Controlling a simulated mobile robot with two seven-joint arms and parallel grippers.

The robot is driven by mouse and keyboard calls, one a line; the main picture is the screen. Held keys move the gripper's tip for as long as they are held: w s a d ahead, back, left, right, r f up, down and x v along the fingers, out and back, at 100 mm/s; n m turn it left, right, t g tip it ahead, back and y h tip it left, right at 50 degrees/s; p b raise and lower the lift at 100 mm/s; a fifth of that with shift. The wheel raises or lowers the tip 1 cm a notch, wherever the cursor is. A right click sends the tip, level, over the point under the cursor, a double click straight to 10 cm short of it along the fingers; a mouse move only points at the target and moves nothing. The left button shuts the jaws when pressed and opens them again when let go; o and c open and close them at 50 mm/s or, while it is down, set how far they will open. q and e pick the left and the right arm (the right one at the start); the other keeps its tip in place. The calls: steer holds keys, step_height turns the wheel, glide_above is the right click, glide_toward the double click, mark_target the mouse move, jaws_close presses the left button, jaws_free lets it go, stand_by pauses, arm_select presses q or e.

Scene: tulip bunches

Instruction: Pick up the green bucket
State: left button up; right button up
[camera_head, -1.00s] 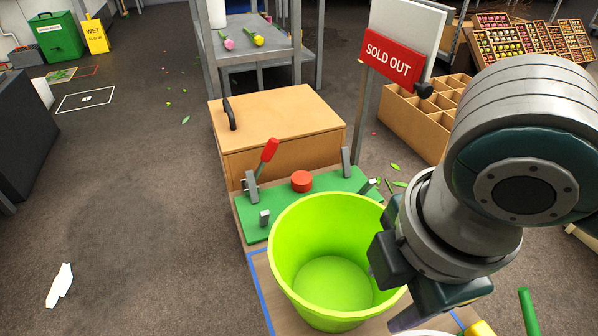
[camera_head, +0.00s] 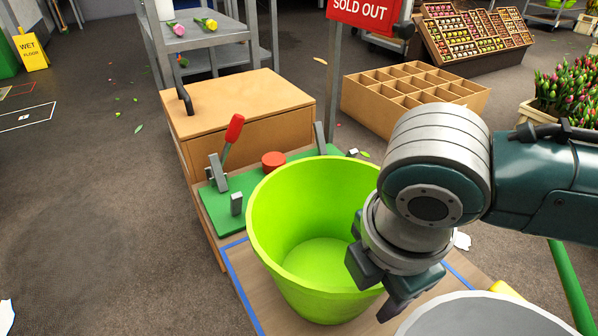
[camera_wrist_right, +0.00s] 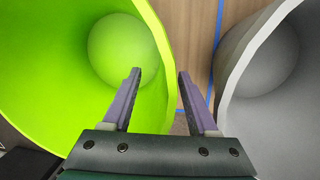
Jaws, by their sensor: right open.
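The bright green bucket (camera_head: 290,215) stands upright and empty on a wooden worktop, beside a blue line. My right gripper (camera_head: 383,293) is at the bucket's right rim in the head view and covers part of it. In the right wrist view, the right gripper (camera_wrist_right: 160,74) is open, and the green bucket's wall (camera_wrist_right: 150,60) runs between its fingers. One finger shows over the inside, the other outside. I cannot tell whether either finger touches the wall. My left gripper is not in view.
A grey bucket (camera_head: 480,312) stands close on the right; it also shows in the wrist view (camera_wrist_right: 240,75). Behind the green bucket is a green board (camera_head: 225,208) with a red-handled lever (camera_head: 232,133) and a red button (camera_head: 273,160). A wooden box (camera_head: 240,105) stands behind that.

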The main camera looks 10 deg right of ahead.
steer(key=shift+f, duration=0.6)
steer(key=shift+w+r, duration=0.1)
steer(key=shift+c, duration=0.5)
jaws_close()
steer(key=shift+d, duration=0.1)
